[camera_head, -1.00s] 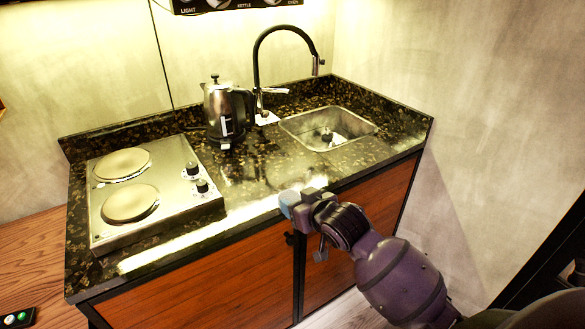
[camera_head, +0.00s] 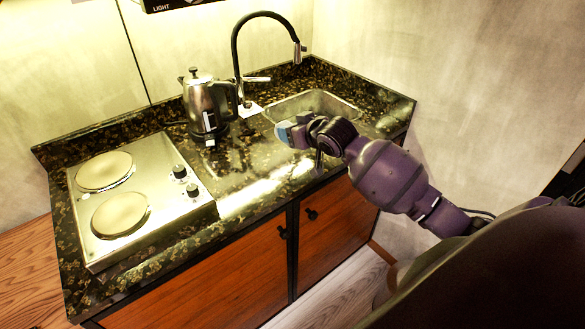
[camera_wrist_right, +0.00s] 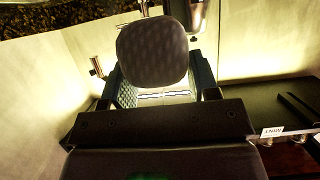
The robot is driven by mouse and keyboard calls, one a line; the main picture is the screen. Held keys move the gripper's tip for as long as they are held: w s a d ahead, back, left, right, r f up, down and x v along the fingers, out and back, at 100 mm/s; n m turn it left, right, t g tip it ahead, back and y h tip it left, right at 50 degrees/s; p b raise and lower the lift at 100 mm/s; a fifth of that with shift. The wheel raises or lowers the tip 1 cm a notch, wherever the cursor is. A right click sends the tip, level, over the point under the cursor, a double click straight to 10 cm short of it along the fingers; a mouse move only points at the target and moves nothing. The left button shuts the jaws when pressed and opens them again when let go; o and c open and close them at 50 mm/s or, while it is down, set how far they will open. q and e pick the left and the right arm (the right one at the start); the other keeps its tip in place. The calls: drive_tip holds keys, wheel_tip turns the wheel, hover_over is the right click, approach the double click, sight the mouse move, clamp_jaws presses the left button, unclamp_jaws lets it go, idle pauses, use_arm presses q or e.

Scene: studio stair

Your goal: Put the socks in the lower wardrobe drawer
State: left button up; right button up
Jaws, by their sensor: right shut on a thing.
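My right gripper (camera_head: 290,130) is over the countertop, in front of the sink in the head view. In the right wrist view its fingers (camera_wrist_right: 158,84) are shut on a dark grey, rounded thing (camera_wrist_right: 152,52) with a fine texture. I cannot tell whether this is the socks. In the head view the held thing cannot be made out apart from the light blue-grey fingertips. No wardrobe or drawer can be made out, and my left gripper is not in view.
The dark speckled countertop (camera_head: 235,180) bears a two-plate hob (camera_head: 160,225), a metal kettle (camera_head: 205,105) and a sink (camera_head: 330,105) with a black tap (camera_head: 236,55). Wooden cabinet doors (camera_head: 215,285) are below. Pale floor (camera_head: 335,295) shows at the lower right.

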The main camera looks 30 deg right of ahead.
wheel_tip(320, 180, down, 13)
drive_tip(key=shift+f, duration=0.2)
idle(0.3)
drive_tip(key=shift+f, duration=0.1)
drive_tip(key=o, duration=0.9)
